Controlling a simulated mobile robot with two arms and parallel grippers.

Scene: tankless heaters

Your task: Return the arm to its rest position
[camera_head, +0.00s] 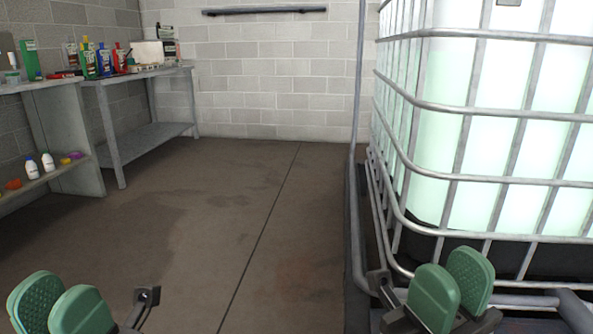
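My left gripper (58,292) is at the bottom left corner of the head view, over the floor. Its two green pads overlap in the picture, but the dotted inner face of one pad shows, so they stand apart. Nothing shows between them. My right gripper (453,284) is at the bottom right, in front of the caged tank in the picture. Its green pads also stand apart and look empty. Most of both arms is out of view. No object is seen in either gripper.
A large translucent tank in a metal cage (480,180) fills the right side. A grey pipe (357,150) stands beside it. A metal table (150,130) and shelf unit (75,140) with bottles are on the left. The middle floor (240,210) is clear up to the block wall (280,80).

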